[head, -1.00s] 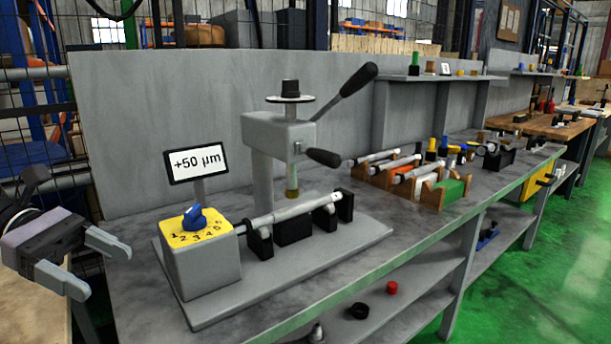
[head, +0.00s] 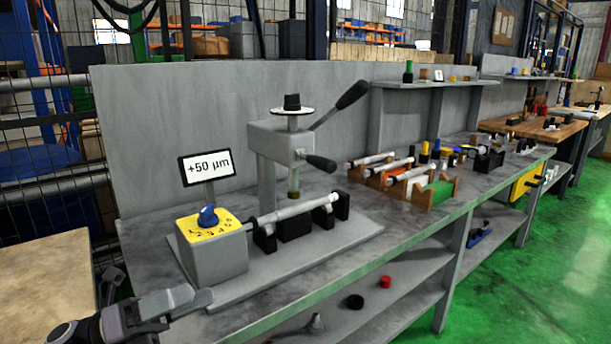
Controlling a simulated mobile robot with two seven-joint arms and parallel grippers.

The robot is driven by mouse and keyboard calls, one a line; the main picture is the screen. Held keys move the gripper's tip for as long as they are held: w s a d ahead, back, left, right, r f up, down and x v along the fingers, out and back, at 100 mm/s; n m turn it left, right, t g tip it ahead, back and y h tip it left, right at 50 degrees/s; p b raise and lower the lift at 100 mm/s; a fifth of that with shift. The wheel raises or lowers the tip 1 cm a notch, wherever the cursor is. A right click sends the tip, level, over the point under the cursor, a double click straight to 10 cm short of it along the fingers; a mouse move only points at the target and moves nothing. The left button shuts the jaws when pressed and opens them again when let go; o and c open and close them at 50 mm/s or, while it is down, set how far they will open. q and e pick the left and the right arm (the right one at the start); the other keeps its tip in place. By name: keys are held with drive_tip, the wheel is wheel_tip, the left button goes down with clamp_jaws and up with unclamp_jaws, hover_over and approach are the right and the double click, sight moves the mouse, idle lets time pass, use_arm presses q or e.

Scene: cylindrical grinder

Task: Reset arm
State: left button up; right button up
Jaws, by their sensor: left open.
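My left gripper (head: 188,304) is at the lower left in the head view, low in front of the near corner of the grey fixture base (head: 265,284). Its pale fingers point right; they look empty and open. The fixture carries a grey box with a yellow dial face and blue knob (head: 208,216). A metal shaft (head: 295,210) lies across black supports beside the box. A press with a black-handled lever (head: 338,105) stands behind the shaft. A sign reading +50 µm (head: 208,167) stands behind the box. My right gripper is not in view.
The grey bench (head: 400,221) runs off to the right, with wooden racks of shafts (head: 437,192) farther along. A lower shelf holds a red cap (head: 385,281) and a black ring (head: 355,301). A wooden table (head: 45,270) is at the left. Green floor is open at the right.

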use_arm(q)
drive_tip(key=s+a+f+n+t+y+p, duration=0.15)
drive_tip(key=f+n+t+y, duration=0.5)
drive_tip(key=n, duration=0.75)
drive_tip(key=s+f+n+t+y+p, duration=0.3)
drive_tip(key=f+n+t+y, duration=0.35)
drive_tip(key=n, duration=0.85)
drive_tip(key=s+a+f+n+g+y+p, duration=0.1)
drive_tip(key=s+f+n+g+y, duration=0.4)
drive_tip(key=s+f+n+g, duration=0.3)
drive_tip(key=s+f+n, duration=0.1)
drive_tip(key=s+f, duration=0.3)
drive_tip(key=s, duration=0.2)
drive_tip(key=shift+s+n+y+p, duration=0.15)
drive_tip(key=shift+n+y+p, duration=0.25)
